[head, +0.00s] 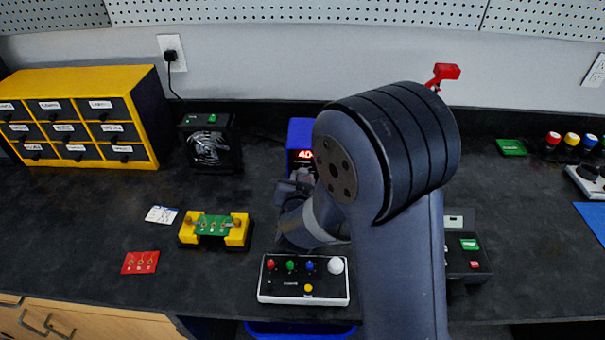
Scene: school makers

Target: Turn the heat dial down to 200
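A blue box with a lit red display (304,155) stands behind my arm, near the back of the bench. The display starts with "40"; the rest is hidden by my arm. This looks like the soldering station, but its heat dial cannot be made out. My gripper (298,190) is just in front of the box's lower front, dark and small in the picture. Its fingertips are not clear, so I cannot tell whether it is open, shut or touching the dial.
A control box with coloured buttons and a white knob (304,289) sits at the front edge below my arm. A yellow holder with a green board (214,229), a black fan (209,144) and a yellow drawer cabinet (80,118) are left. A dark device (466,255) is right.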

